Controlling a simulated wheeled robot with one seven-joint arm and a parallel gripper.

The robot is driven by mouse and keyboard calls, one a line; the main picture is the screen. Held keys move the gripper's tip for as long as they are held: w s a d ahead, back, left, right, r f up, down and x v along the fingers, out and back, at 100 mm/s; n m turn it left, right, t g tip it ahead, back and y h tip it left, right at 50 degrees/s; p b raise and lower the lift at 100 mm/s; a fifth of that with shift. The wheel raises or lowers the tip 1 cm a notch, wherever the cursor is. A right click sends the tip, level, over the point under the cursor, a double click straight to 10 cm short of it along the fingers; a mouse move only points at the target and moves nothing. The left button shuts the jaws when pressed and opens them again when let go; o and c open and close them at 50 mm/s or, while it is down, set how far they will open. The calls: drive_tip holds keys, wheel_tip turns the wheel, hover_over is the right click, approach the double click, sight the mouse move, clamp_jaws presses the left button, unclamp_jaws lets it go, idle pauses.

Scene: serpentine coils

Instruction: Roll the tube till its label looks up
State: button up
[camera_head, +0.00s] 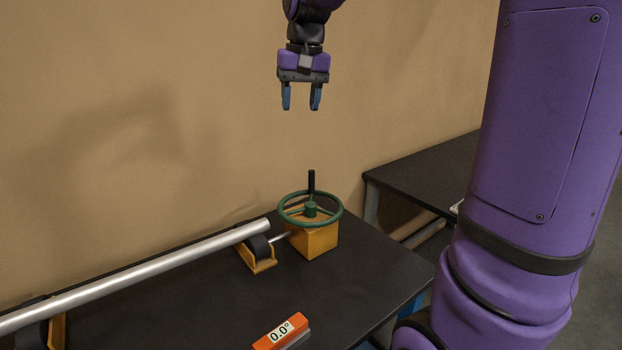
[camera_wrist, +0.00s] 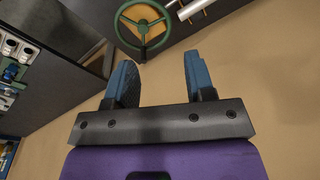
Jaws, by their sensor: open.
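A long silver tube (camera_head: 140,277) lies across roller supports on the black table, running from the left edge to the middle. No label shows on the part of it in view. A green handwheel (camera_head: 284,210) with an upright black handle (camera_head: 311,182) sits on an orange box (camera_head: 318,241) by the tube's right end; a thin shaft joins the box to the roller stand. My gripper (camera_head: 301,104) hangs open and empty well above the handwheel. In the wrist view, the handwheel (camera_wrist: 144,47) shows beyond the open fingers (camera_wrist: 158,75), with the tube's end (camera_wrist: 192,9) beside it.
A roller stand (camera_head: 262,264) holds the tube near its right end, and another (camera_head: 57,330) is at lower left. A second dark table (camera_head: 425,172) is behind at right. The wall is close behind.

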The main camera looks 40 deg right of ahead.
drive_tip(key=w+d+f+m+g, duration=0.1)
drive_tip(key=w+d+f, duration=0.25)
drive_tip(key=w, duration=0.45)
drive_tip(key=m+g+y, duration=0.3)
drive_tip(key=m, duration=0.1)
hover_over(311, 181)
drive_tip(key=w+d, duration=0.3)
wheel_tip(311, 181, down, 17)
drive_tip(key=x, duration=1)
drive_tip(key=shift+s+d+f, duration=0.1)
drive_tip(key=shift+s+f, duration=0.05)
drive_tip(key=shift+f, duration=0.1)
clamp_jaws()
